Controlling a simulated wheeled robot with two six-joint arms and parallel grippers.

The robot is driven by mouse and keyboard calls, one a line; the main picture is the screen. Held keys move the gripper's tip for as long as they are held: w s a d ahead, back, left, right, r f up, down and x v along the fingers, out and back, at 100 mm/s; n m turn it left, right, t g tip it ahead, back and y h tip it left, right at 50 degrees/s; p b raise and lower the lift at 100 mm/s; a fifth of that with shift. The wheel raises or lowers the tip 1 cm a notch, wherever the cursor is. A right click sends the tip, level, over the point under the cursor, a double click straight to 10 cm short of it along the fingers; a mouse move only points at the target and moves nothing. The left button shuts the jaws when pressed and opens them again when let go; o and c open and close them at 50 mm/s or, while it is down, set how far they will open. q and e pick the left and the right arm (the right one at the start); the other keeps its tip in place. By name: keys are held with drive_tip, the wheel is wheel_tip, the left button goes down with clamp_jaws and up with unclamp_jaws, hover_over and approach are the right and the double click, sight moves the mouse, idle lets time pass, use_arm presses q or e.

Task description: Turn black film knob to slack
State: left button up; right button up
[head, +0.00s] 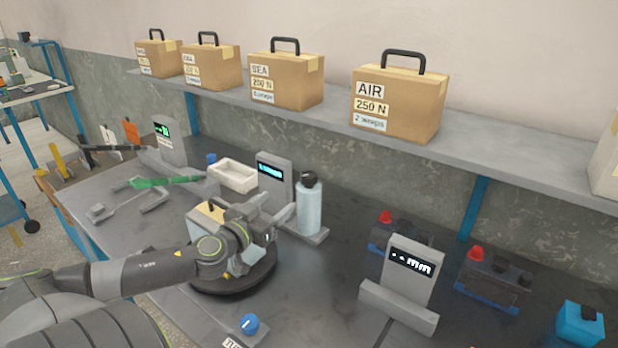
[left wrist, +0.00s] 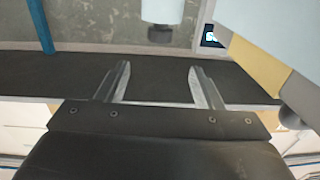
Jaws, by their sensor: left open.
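A pale blue film roll (head: 309,210) stands upright on a grey stand at the middle of the bench. The black knob (head: 309,179) sits on top of it. In the left wrist view the picture is upside down, and the black knob (left wrist: 160,34) hangs below the pale roll (left wrist: 162,11), beyond my fingertips. My left gripper (head: 272,210) is to the left of the roll, apart from the knob. Its two fingers (left wrist: 157,80) are spread with nothing between them. The knob's setting is too small to read. My right gripper is not in view.
A partly hidden box (head: 208,212) stands on a black turntable (head: 232,284) under my left arm. A blue knob (head: 249,323) is at the front. A display post (head: 275,170) is behind the roll. Batteries (head: 495,277) and a gauge (head: 410,275) stand right. A shelf (head: 330,110) overhangs the back.

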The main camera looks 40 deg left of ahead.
sight(304, 179)
use_arm(q)
drive_tip(key=w+p, duration=0.1)
drive_tip(key=w, duration=0.3)
drive_tip(key=w+a+p, duration=0.1)
drive_tip(key=w, duration=0.3)
drive_tip(key=w+a+p, duration=0.1)
drive_tip(key=w, duration=0.3)
drive_tip(key=shift+w, duration=0.4)
drive_tip(key=shift+w+a+f+p, duration=0.15)
drive_tip(key=shift+w+p, duration=0.4)
drive_tip(key=shift+w, duration=0.5)
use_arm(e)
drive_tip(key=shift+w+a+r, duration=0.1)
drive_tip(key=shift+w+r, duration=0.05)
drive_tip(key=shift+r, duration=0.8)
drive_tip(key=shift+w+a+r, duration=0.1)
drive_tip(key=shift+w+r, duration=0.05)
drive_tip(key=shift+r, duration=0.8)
